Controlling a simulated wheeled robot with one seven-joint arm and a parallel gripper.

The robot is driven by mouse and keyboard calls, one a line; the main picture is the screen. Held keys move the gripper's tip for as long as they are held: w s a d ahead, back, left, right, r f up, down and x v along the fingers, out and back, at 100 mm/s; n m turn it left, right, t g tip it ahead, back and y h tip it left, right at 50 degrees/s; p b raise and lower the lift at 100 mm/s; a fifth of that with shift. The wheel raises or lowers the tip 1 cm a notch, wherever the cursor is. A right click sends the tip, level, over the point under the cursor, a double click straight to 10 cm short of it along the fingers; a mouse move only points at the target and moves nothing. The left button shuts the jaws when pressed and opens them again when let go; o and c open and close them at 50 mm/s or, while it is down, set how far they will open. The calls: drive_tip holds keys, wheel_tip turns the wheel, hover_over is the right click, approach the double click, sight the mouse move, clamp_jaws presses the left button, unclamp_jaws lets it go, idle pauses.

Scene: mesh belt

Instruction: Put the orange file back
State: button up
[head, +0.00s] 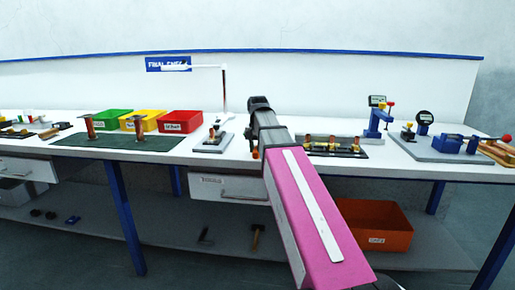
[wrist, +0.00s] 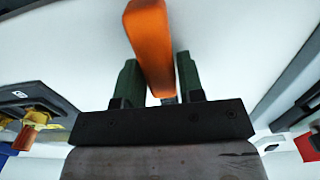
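The orange file (wrist: 150,45) shows its orange handle between the two dark green fingers of my gripper (wrist: 160,85) in the wrist view. A short grey metal piece shows at the handle's near end, and the rest of the file is hidden by my gripper. The white bench top (wrist: 235,40) is behind the handle; I cannot tell how far off. In the head view my own arm hides the fingers, and a small orange bit (head: 255,153) shows beside it, perhaps the handle.
A dark tray with brass parts (head: 335,146) lies right of my arm. A small stand (head: 213,140) and lamp (head: 224,90) are to the left, with the red bin (head: 181,121) beyond. Gauges (head: 424,117) stand at right. A drawer (head: 229,187) is below the bench.

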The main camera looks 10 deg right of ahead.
drive_tip(key=shift+o, duration=1.2)
wheel_tip(320, 180, up, 12)
drive_tip(key=shift+r, duration=0.2)
